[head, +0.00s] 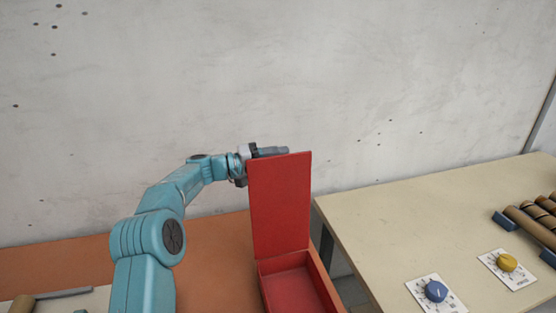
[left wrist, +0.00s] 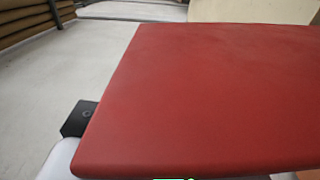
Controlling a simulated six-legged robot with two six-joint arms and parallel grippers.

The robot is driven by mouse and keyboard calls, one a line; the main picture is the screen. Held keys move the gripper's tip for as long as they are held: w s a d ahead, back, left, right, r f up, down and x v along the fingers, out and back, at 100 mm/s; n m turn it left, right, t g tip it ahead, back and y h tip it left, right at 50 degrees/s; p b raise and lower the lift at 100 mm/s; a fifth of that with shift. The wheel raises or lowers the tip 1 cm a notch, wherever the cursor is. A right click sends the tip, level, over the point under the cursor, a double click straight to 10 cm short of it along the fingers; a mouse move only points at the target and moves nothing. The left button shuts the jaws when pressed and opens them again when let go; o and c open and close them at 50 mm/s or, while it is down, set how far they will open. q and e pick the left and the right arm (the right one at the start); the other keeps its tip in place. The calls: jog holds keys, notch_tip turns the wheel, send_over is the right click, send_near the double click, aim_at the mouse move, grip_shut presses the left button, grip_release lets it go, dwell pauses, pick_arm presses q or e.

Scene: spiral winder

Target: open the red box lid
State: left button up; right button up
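The red box (head: 322,275) stands on the orange-brown table, and the part of its inside that shows looks empty. Its red lid (head: 281,205) stands up about vertical at the box's back side. My left gripper (head: 270,151) is at the lid's upper edge, partly hidden behind the lid. In the left wrist view the red lid (left wrist: 205,95) fills most of the picture, with a dark piece of the gripper beside its left edge. Whether the fingers are open or shut, or touch the lid, I cannot tell. My right gripper is not in view.
A pale table (head: 400,205) stands to the right across a gap, with a blue knob (head: 436,291), a yellow knob (head: 507,262) and several brown rolls (head: 533,222). A brown-handled tool (head: 22,304) lies at the lower left. A grey wall (head: 200,80) rises behind.

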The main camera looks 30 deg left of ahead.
pick_arm(q)
jog(key=shift+s+a+r, duration=0.1)
jog(key=shift+s+a, duration=0.1)
jog(key=shift+s, duration=0.25)
jog(key=b+v, duration=0.3)
jog(key=v, duration=1.2)
jog(key=shift+b, duration=0.3)
jog(key=shift+s+a, duration=0.1)
jog(key=shift+a, duration=0.1)
